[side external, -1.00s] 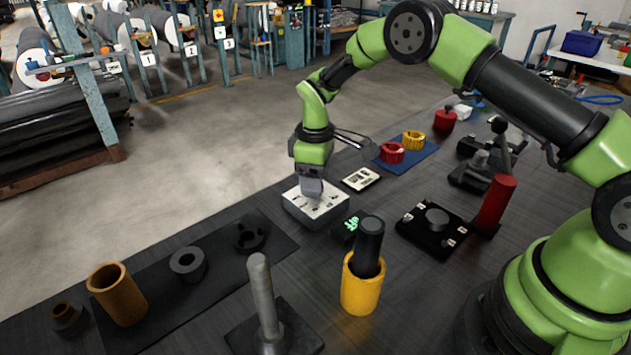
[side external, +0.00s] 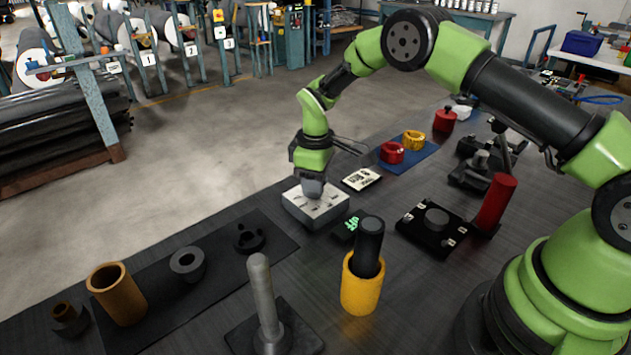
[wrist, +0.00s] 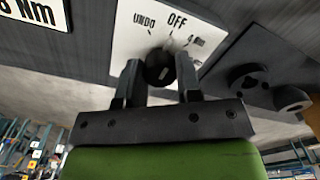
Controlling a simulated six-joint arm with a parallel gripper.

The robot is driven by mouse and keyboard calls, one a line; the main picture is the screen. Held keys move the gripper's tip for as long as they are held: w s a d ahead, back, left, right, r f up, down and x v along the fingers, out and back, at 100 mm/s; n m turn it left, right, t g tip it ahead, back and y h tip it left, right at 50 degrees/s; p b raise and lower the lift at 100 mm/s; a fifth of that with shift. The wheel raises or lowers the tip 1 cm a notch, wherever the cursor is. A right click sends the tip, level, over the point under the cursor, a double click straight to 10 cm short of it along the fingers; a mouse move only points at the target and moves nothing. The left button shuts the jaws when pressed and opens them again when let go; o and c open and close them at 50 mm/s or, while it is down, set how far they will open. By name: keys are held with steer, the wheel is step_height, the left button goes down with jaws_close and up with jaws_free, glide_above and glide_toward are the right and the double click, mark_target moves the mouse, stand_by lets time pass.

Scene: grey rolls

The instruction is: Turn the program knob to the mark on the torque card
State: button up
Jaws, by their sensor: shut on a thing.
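The program knob (wrist: 159,67) is a dark round knob on a pale dial box (wrist: 205,45) in the wrist view. Printed labels UNDO, OFF and a 4 Nm-like mark stand around it. My gripper (wrist: 160,80) is shut on the knob, one finger on each side. Where the knob points is hard to tell. In the side view my gripper (side external: 313,188) stands over the dial box (side external: 318,211) and hides the knob. The torque card (side external: 361,179) lies flat behind the box; its cropped corner (wrist: 38,12) ends in "Nm", the number partly cut off.
A small black display (side external: 348,227) with green characters sits beside the dial box. A yellow cup with a black cylinder (side external: 361,287) stands in front. A black fixture plate (side external: 432,228) and red cylinder (side external: 496,203) are to the right. A dark mat (side external: 215,262) with ring parts lies left.

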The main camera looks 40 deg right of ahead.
steer(key=m, duration=1.1)
steer(key=shift+m, duration=0.4)
steer(key=m, duration=1.1)
steer(key=shift+m, duration=0.5)
steer(key=o, duration=0.9)
steer(key=shift+o, duration=0.2)
